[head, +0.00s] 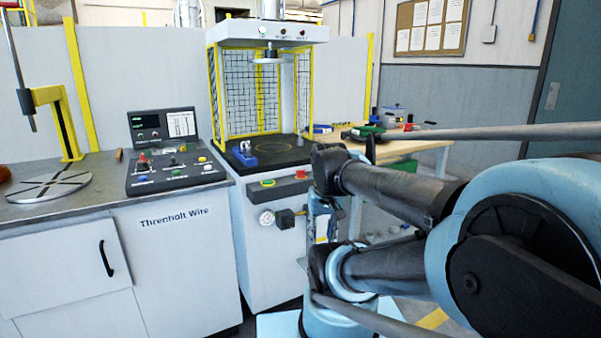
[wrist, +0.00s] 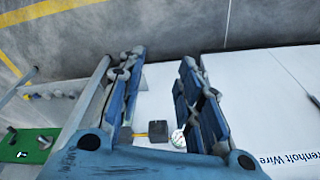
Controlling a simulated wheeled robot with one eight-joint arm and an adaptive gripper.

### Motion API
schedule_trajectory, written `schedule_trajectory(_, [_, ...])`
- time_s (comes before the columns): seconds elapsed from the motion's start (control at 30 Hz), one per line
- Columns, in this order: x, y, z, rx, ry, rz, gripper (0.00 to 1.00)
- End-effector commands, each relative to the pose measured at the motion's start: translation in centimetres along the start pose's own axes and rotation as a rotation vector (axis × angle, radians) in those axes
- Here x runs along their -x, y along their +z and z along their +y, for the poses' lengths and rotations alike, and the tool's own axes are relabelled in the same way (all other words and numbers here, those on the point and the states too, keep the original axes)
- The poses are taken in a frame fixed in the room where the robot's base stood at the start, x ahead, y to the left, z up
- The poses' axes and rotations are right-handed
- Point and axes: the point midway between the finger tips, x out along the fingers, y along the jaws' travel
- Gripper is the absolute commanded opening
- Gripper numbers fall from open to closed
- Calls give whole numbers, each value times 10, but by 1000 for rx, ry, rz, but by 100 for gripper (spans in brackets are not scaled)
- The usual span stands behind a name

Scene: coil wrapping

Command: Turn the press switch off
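The press (head: 265,100) stands at the centre of the head view, with a yellow-framed mesh guard. On its white front a small black switch box (head: 285,219) sits to the right of a round gauge. Its on or off position is too small to read. In the wrist view the black box (wrist: 158,128) shows between the fingers, lower in the picture than the fingertips. My gripper (wrist: 162,58) is open and empty, its two blue fingers well apart. No contact with the box shows. In the head view I cannot make out my gripper among the arm links.
The round gauge (head: 267,219) is close beside the box. Above it is a button bar (head: 285,186) with a red button. A control console (head: 172,160) stands on the left cabinet. A wooden bench (head: 425,143) with tools is at the right. A green mat (wrist: 35,147) shows at the wrist view's left.

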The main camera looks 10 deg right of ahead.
Motion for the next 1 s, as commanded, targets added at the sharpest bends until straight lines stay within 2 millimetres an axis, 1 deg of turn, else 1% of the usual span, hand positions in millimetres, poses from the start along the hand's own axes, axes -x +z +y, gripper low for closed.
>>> schedule_trajectory(0.03, [13,-14,0,-34,1,-5,32])
schedule_trajectory(0.2, [49,-59,-2,-164,4,-25,32])
schedule_trajectory(0.37, [78,-104,-4,-288,9,-43,32])
schedule_trajectory(0.5, [100,-144,-5,-394,16,-59,32])
schedule_trajectory(0.67, [120,-192,-7,-517,25,-77,32])
schedule_trajectory(0.7, [124,-204,-7,-547,28,-81,32])
schedule_trajectory(0.97, [146,-282,-10,-745,49,-108,32])
schedule_trajectory(1.0, [148,-294,-10,-776,53,-112,32])
